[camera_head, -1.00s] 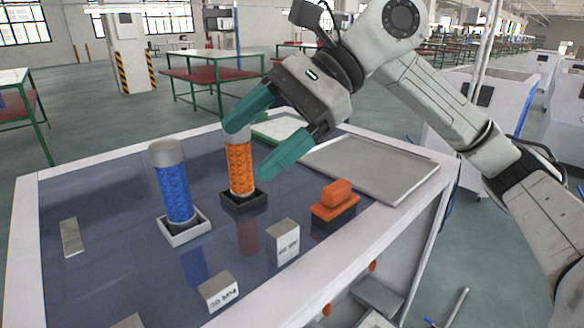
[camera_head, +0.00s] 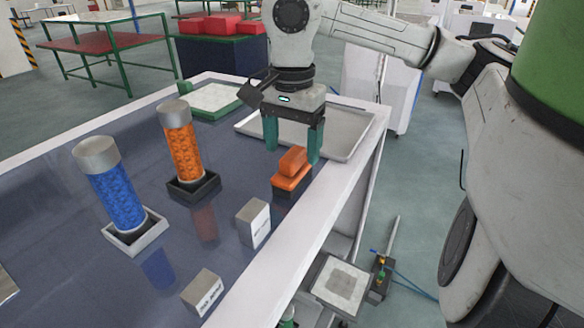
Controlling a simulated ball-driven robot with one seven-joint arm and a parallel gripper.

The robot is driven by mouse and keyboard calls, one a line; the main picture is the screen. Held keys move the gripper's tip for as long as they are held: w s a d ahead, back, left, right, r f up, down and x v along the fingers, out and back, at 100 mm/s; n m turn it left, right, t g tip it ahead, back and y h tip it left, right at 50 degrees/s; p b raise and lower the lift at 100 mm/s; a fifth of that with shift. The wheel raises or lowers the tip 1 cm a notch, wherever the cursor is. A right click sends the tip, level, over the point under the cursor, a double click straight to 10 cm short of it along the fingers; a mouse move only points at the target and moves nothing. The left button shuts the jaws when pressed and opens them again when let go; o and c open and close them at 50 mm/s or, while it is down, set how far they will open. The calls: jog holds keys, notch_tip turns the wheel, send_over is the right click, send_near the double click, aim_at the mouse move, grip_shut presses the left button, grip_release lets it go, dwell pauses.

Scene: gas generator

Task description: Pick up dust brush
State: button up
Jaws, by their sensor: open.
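The dust brush (camera_head: 292,172) has an orange handle on top and a dark base. It lies on the dark tabletop near the right edge of the table. My gripper (camera_head: 292,157) points down over it with its two teal fingers open. One finger is at the upper left of the brush and the other is at its upper right. The fingertips are near the height of the orange handle. I cannot tell whether either finger touches it.
An orange cylinder (camera_head: 181,142) in a dark holder and a blue cylinder (camera_head: 116,196) in a light holder stand to the left. Two labelled blocks (camera_head: 253,222) (camera_head: 203,292) stand in front. A grey tray (camera_head: 348,148) lies behind the brush.

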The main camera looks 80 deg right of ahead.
aim_at(293, 153)
jog(key=shift+s+a+f+p, duration=0.15)
jog(key=shift+f+p, duration=0.6)
jog(key=shift+f, duration=1.55)
jog(key=shift+c, duration=0.4)
jog(key=c, duration=1.1)
